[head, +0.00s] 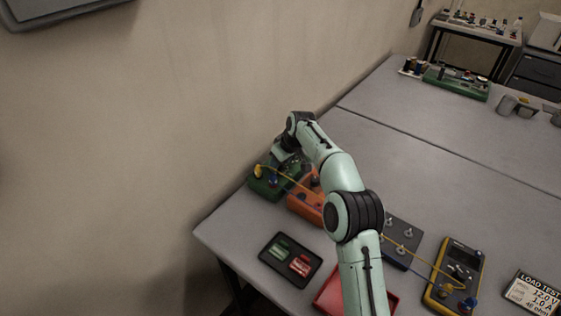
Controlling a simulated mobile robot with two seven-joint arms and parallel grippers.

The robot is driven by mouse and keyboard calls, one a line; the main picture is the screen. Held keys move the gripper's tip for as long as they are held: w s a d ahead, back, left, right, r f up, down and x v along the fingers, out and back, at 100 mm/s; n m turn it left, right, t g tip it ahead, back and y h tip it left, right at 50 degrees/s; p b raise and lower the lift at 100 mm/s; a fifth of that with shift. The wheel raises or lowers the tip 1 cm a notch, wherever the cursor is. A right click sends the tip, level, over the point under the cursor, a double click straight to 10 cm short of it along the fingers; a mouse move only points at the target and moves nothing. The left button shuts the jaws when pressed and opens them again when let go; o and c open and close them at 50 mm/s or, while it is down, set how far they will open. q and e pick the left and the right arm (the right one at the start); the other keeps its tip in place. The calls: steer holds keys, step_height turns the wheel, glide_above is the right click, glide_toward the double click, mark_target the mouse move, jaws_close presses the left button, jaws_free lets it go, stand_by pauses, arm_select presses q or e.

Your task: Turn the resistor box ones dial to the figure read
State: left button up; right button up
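A single arm of mine, which I take to be the left, comes up from the bottom edge and reaches to the far left of the table. Its gripper (284,160) points down over the back of a green box (266,186) and beside an orange box (304,207). The fingers are too small and hidden to tell open from shut, or whether they touch a dial. The arm partly covers the orange box. A dark box with several silver knobs (403,236) stands right of the arm. I cannot tell which box is the resistor box, and no dial figures are legible.
A black tray (263,255) holds a green and a red piece. A red tray (328,300) is partly behind my arm. A yellow meter (440,292) and a load test card (533,294) lie at right. Yellow and blue leads cross the boxes. The table's middle is clear.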

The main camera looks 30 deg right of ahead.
jaws_close()
steer(key=shift+m, duration=0.3)
steer(key=m+h, duration=0.1)
steer(key=m, duration=0.1)
steer(key=shift+a+m, duration=0.15)
steer(key=shift+m, duration=0.15)
arm_select(q)
steer(key=shift+w+r+p, duration=0.7)
steer(key=shift+w+r, duration=0.05)
steer(key=shift+r, duration=0.2)
arm_select(e)
steer(key=shift+a+m+h, duration=0.1)
steer(key=shift+m+h, duration=0.8)
steer(key=shift+m, duration=1.3)
steer(key=shift+o, duration=1.6)
jaws_free()
